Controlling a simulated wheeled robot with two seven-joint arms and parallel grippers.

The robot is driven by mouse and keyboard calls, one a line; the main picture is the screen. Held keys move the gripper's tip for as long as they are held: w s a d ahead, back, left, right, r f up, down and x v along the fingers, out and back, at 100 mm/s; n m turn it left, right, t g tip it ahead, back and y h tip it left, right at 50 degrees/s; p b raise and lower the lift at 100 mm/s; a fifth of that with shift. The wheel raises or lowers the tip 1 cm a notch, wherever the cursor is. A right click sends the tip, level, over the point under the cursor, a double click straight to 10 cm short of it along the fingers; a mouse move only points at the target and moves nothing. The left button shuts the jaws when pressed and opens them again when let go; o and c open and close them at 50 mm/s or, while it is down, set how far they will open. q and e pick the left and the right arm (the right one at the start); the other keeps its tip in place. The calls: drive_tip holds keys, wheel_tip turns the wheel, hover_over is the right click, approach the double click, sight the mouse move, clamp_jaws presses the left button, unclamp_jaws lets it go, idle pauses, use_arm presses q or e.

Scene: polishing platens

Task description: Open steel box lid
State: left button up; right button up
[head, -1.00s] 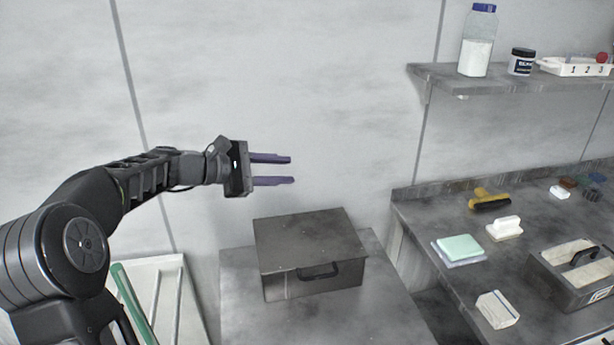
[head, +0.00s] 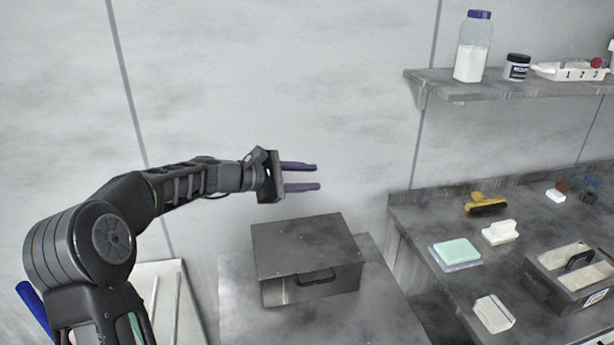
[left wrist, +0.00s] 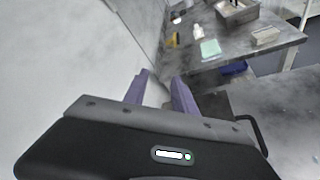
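The steel box (head: 310,262) sits on a grey stand, its flat lid (head: 303,243) shut. A dark handle (head: 316,277) is on the front side. My left gripper (head: 318,177) is in the air above and behind the lid, apart from it. Its two purple fingers are spread, with nothing between them. In the left wrist view the fingers (left wrist: 160,92) show, and part of the box with its handle (left wrist: 252,130) shows at lower right. My right gripper is in neither view.
A grey bench (head: 408,218) stands right of the box, holding a green pad (head: 456,251), white blocks, a yellow-handled tool (head: 486,204) and a tray (head: 540,274). A wall shelf (head: 450,88) holds a jar and bottle. The wall is close behind the box.

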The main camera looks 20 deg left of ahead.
use_arm(q)
drive_tip(key=shift+c, duration=0.5)
clamp_jaws()
idle(0.9)
